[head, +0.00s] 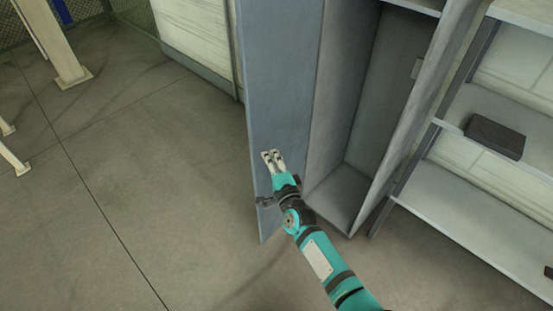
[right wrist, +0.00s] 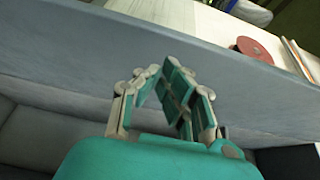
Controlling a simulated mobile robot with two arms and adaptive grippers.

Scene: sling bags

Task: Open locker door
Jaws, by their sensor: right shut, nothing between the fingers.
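The locker door (head: 283,75) stands wide open to the left of the grey locker (head: 400,85) in the head view. The locker's inside shows and looks empty. My right gripper (head: 272,158) is shut and empty, in front of the door's lower part; I cannot tell whether it touches the door. In the right wrist view the right gripper (right wrist: 160,75) has its fingertips together, and the door's grey panel (right wrist: 100,60) spans the picture behind them. My left gripper is not in view.
Shelving (head: 480,200) with a dark box (head: 494,137) stands right of the locker. A pale wall (head: 195,35) is behind the door. The floor (head: 140,150) to the left is clear apart from pale posts. A red round object (right wrist: 254,49) lies beyond the panel in the wrist view.

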